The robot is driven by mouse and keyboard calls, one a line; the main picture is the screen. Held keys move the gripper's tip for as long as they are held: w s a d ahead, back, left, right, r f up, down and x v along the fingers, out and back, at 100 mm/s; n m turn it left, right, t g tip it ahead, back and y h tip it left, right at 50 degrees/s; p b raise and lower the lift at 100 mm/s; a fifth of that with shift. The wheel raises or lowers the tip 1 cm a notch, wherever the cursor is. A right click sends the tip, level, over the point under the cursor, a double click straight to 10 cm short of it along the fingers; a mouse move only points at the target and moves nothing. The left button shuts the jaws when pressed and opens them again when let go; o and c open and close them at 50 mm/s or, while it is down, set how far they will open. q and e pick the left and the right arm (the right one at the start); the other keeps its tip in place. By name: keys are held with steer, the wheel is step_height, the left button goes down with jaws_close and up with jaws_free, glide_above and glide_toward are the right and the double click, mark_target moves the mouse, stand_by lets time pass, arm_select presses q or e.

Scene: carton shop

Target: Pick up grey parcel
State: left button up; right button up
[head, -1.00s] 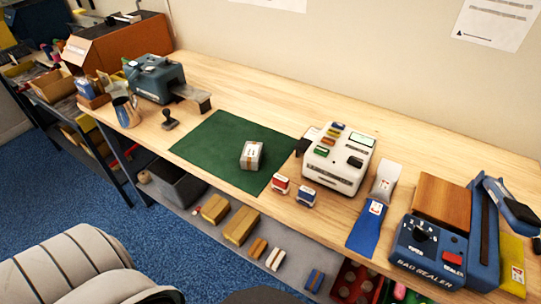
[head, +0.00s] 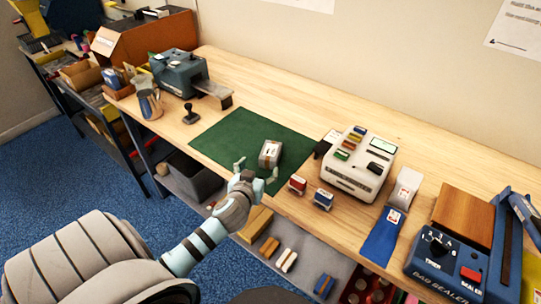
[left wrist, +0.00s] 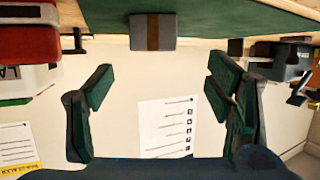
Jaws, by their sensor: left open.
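The grey parcel (head: 270,153), a small box with a brown band, sits on the green mat (head: 225,143) on the workbench. My left gripper (head: 256,172) is open, at the mat's front edge, just in front of the parcel and apart from it. In the left wrist view the parcel (left wrist: 153,32) shows at the top middle, beyond and between the two spread fingers (left wrist: 160,95), with nothing between them. My right gripper is not in view.
A red stamp (head: 297,185) and a blue stamp (head: 323,199) stand right of the mat, near a white machine (head: 352,175). A black hand stamp (head: 190,114) stands left of the mat. A bag sealer (head: 445,262) is at far right. Shelves with boxes lie below the bench.

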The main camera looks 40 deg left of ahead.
mark_target(270, 151)
arm_select(q)
steer(key=x, duration=0.7)
steer(key=r+x, duration=0.1)
steer(key=x, duration=0.2)
steer(key=shift+w+d+f+b, duration=0.1)
steer(key=shift+w+d+b, duration=0.2)
steer(key=shift+w, duration=0.3)
steer(key=c, duration=1.4)
